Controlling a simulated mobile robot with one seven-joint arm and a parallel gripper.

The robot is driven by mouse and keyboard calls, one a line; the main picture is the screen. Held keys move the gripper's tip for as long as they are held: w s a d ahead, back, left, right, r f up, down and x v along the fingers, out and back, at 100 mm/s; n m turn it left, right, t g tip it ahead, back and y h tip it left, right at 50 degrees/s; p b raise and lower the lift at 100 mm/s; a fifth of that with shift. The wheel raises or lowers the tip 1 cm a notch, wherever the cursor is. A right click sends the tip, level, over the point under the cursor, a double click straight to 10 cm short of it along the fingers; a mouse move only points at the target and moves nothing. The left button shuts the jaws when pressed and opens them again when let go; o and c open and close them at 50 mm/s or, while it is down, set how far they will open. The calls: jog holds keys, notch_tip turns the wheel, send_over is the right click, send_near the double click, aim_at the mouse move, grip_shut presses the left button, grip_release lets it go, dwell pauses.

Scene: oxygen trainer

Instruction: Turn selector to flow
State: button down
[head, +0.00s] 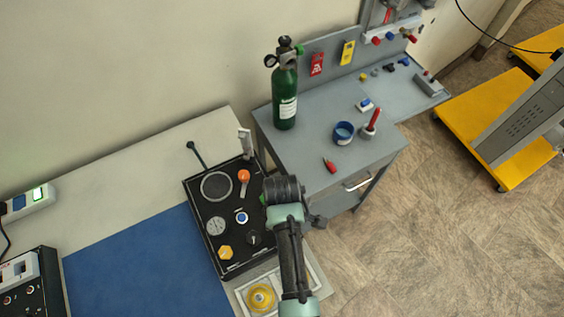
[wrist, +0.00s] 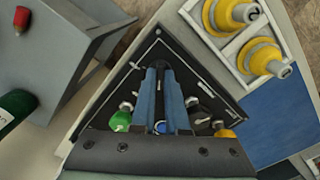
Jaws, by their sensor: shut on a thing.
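A black control panel (head: 222,225) stands at the right end of the bench, and its dark face fills the middle of the wrist view (wrist: 188,82). My gripper (wrist: 162,72) reaches down to its right part, fingers close together on a small thing, seemingly the selector, which the fingers hide. In the head view the gripper body covers that spot. A green knob (wrist: 121,118) and a black knob with a white mark (head: 254,238) lie either side of the fingers. A blue-ringed button (head: 242,217), orange lever (head: 243,177) and yellow knob (head: 225,253) are apart from it.
A grey cart (head: 308,115) beside the panel carries a green cylinder (head: 285,100), a blue cup (head: 343,133) and small tools. A tray with yellow parts (head: 260,298) lies in front of the panel. A blue mat (head: 145,265) is clear to the left.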

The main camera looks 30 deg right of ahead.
jog(key=m+p, duration=0.1)
jog(key=m, duration=0.2)
jog(key=shift+r+m, duration=0.1)
jog(key=shift+m, duration=0.3)
jog(key=shift+m+p, duration=0.7)
jog(key=shift+m, duration=1)
jog(key=c, duration=0.9)
grip_release()
notch_tip(320, 180, up, 13)
jog(key=shift+f+b, duration=0.1)
jog(key=shift+b, duration=0.8)
